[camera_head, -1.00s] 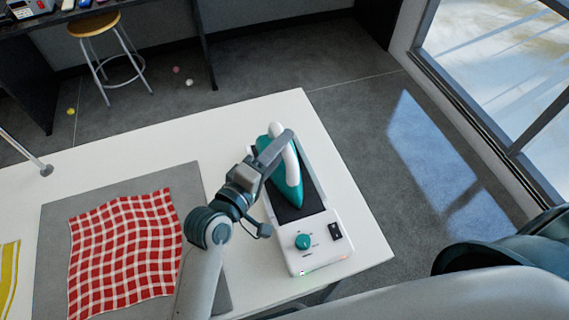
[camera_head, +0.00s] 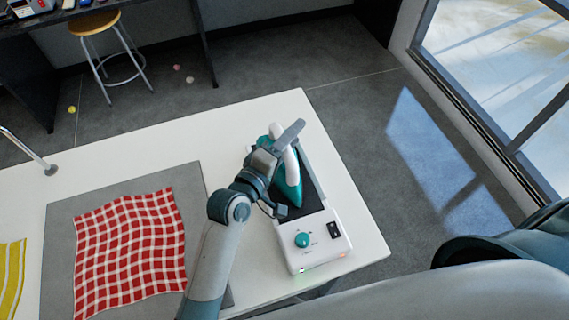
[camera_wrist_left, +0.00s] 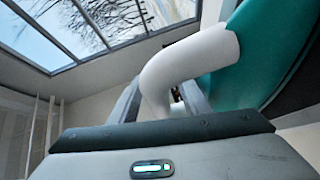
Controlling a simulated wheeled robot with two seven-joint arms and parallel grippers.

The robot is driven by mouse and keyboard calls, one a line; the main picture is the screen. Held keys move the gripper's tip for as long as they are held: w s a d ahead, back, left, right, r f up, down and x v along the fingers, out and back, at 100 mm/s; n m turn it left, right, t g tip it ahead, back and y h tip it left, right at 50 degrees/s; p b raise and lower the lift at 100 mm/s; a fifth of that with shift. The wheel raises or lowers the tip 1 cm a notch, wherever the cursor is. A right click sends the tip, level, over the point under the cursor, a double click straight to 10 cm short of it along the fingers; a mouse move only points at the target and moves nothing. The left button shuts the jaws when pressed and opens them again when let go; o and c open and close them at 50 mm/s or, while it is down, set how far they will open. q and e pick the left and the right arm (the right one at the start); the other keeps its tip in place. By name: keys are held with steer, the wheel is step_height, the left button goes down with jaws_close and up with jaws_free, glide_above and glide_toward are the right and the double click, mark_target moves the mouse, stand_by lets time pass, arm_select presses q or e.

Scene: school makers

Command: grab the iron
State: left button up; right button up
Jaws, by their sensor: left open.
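The iron (camera_head: 291,191) is teal with a white handle and rests on its white base station (camera_head: 312,241) at the right end of the table. My left gripper (camera_head: 286,138) is at the iron's handle, over its upper part, and hides some of it. In the left wrist view the white handle (camera_wrist_left: 190,62) runs down between the two open fingers (camera_wrist_left: 160,98), with the teal body (camera_wrist_left: 245,70) to the right. Whether the fingers touch the handle is unclear. My right gripper is not in view.
The white table (camera_head: 240,125) also holds a grey mat (camera_head: 190,185) with a red checked cloth (camera_head: 130,240), and a yellow cloth (camera_head: 10,275) at the left edge. A stool (camera_head: 97,25) stands behind. The table's right edge is close to the base station.

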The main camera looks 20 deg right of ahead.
arm_select(q)
steer(key=shift+c, duration=0.6)
jaws_close()
steer(key=shift+f, duration=0.1)
stand_by(1.0)
